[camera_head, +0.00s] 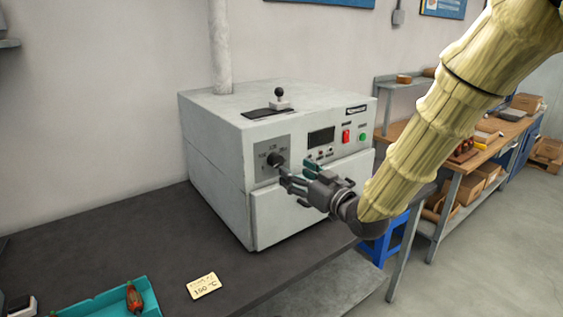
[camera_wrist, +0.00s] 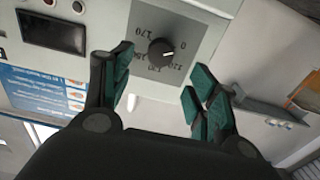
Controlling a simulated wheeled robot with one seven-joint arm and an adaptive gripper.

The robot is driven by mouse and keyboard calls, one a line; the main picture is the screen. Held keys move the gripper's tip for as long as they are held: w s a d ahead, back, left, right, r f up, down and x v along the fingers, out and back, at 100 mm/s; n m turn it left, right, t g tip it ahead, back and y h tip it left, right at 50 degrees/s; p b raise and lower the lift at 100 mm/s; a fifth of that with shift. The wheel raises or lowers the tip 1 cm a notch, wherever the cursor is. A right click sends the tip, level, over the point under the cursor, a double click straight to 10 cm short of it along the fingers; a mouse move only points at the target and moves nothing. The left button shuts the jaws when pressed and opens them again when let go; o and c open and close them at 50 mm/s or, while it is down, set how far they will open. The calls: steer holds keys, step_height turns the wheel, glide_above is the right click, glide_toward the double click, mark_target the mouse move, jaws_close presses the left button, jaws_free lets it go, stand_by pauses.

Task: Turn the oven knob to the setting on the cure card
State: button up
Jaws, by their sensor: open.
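The oven (camera_head: 222,112) is a pale grey box on a dark bench. Its round black knob (camera_head: 275,159) sits on a darker grey dial plate at the left of the front. In the wrist view the knob (camera_wrist: 161,52) shows a white pointer mark whose exact setting I cannot tell; printed numbers, including 0 and 170, surround it. My gripper (camera_head: 286,178) is open and empty in front of the panel, just below and right of the knob. In the wrist view its fingertips (camera_wrist: 163,62) stand either side of the knob, apparently apart from it. The cream cure card (camera_head: 203,286) appears to read 150 °C.
A black-knobbed lever (camera_head: 280,99) stands on the oven top. The panel also has a dark display (camera_head: 321,137), a red switch (camera_head: 346,136) and a green button (camera_head: 362,136). A teal tray (camera_head: 88,304) lies at the bench front. Bare bench (camera_head: 130,240) lies left of the oven.

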mark_target(279, 162)
steer(key=p+x, duration=0.1)
steer(key=x, duration=0.6)
steer(key=shift+w+a+p, duration=0.15)
steer(key=shift+a+p, duration=0.05)
steer(key=shift+p, duration=0.2)
steer(key=c, duration=1)
